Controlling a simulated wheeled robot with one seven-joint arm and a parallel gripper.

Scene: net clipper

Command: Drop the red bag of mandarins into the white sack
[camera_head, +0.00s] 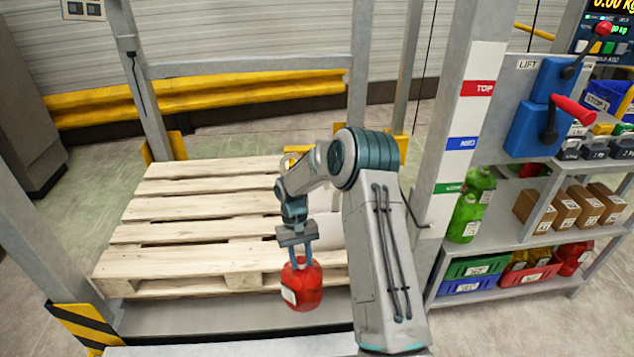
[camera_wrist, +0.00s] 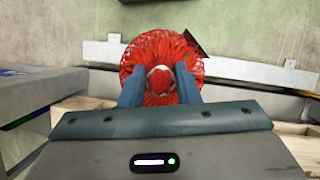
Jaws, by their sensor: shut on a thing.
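My gripper (camera_head: 301,258) is shut on the red bag of mandarins (camera_head: 302,286), which hangs below it with a white label on its left side. The bag appears in front of the near edge of a wooden pallet. In the wrist view the red net of the bag (camera_wrist: 160,48) bunches between the two blue fingers of my gripper (camera_wrist: 160,85). A white shape (camera_head: 329,231) shows on the pallet, mostly hidden behind my arm; I cannot tell for sure that it is the white sack.
The wooden pallet (camera_head: 180,232) is bare on its left side. A grey post (camera_head: 462,115) with coloured labels stands to the right. Beyond it, a shelf rack (camera_head: 500,245) holds green bags, brown boxes and coloured crates. A striped post base (camera_head: 85,325) is at the front left.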

